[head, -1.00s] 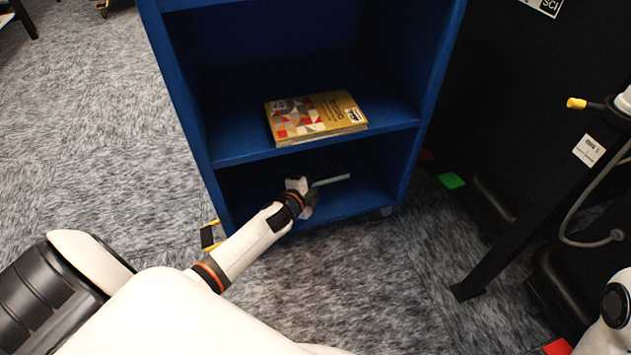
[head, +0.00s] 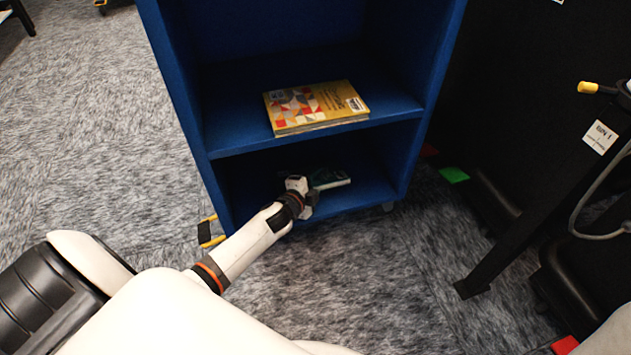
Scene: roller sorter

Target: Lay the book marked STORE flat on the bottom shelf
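A dark green book with pale page edges (head: 329,180) is inside the bottom compartment of the blue shelf unit (head: 212,140). It lies low, close to the bottom shelf (head: 355,197); I cannot read any mark on it. My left gripper (head: 306,187) reaches into that compartment at the book's left end. Its fingers are partly hidden by the wrist and the dark interior, so I cannot tell whether they hold the book. My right gripper is not in view.
A yellow patterned book (head: 315,106) lies flat on the shelf above, over my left gripper. A black stand with a label (head: 600,137) is at the right. Grey carpet is clear in front of the unit.

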